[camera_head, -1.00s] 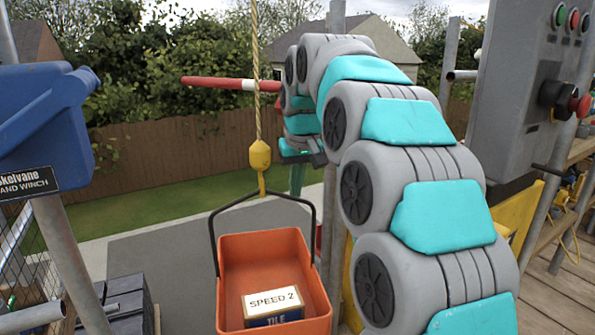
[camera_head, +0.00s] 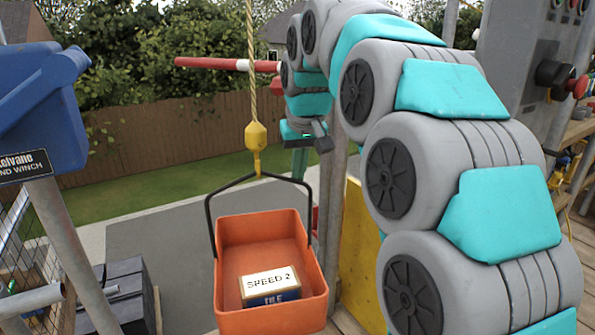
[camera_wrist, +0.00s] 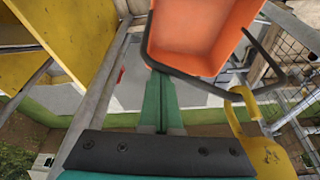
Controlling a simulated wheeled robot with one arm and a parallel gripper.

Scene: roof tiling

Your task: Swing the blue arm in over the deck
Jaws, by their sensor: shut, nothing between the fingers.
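A blue housing (camera_head: 38,108) with a black hand winch label is at the left edge of the head view. It is cut off by the frame, so I cannot tell how the blue arm continues. An orange bucket (camera_head: 229,262) hangs upright from a yellow hook weight (camera_head: 256,137) on a rope; a box marked SPEED 2 (camera_head: 270,287) is in it. My gripper (camera_head: 299,163) is behind and to the right of the hook, apart from the blue housing. In the wrist view my gripper (camera_wrist: 160,92) has its green fingers together and empty, with the bucket (camera_wrist: 195,35) beyond.
A red and white bar (camera_head: 222,64) runs behind the rope, left of my wrist. A scaffold pole and a yellow panel (camera_head: 361,250) stand near my arm. A grey control box (camera_head: 520,70) with a red knob is at the right. Dark stacked tiles (camera_head: 125,295) lie lower left.

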